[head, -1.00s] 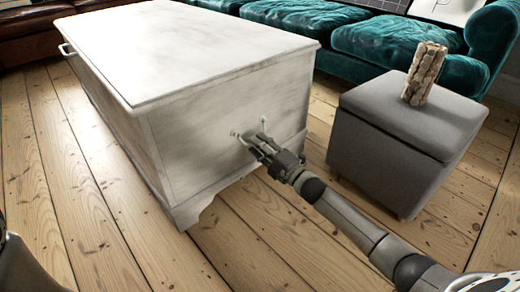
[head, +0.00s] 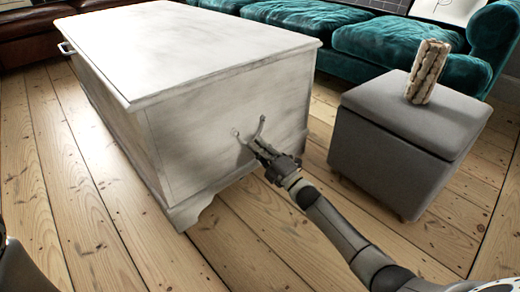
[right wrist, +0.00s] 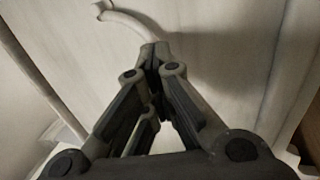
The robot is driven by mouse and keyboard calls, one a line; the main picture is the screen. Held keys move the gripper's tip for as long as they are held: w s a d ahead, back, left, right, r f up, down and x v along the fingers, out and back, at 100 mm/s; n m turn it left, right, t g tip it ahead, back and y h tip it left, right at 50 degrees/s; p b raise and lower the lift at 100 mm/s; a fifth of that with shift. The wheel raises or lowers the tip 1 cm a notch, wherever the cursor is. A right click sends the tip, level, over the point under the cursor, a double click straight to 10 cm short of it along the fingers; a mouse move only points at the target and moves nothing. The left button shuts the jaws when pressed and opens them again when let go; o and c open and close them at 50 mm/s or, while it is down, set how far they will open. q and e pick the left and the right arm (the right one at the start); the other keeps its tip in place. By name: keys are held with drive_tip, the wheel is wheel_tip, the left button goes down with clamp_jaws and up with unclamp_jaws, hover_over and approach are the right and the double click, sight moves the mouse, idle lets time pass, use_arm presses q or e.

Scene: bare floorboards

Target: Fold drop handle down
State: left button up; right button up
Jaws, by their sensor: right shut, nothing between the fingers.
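The white chest (head: 215,150) has a pale metal drop handle (head: 260,128) on its end panel, with two mounts visible. The handle's bar runs down from the mounts to my right gripper (head: 255,144), which partly hides its lower part. The right gripper is shut and empty, its fingertips right at the handle. In the right wrist view, the curved handle (right wrist: 128,22) comes from the top left toward the closed fingertips (right wrist: 152,55). I cannot tell whether they touch, or how far the bar stands off the panel. My left gripper is not in view.
A grey ottoman (head: 385,150) with a ridged beige vase (head: 428,72) stands right of my right arm. A teal sofa (head: 370,45) is behind. A similar handle (head: 66,48) shows at the chest's far left. The floorboards in front of the chest are clear.

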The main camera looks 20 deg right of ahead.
drive_tip(key=o, duration=0.6)
drive_tip(key=shift+r, duration=0.3)
drive_tip(key=shift+o, duration=0.2)
drive_tip(key=shift+s+d, duration=0.1)
drive_tip(key=shift+s, duration=0.05)
drive_tip(key=v, duration=1.1)
drive_tip(key=shift+s+d, duration=0.15)
drive_tip(key=shift+s, duration=0.25)
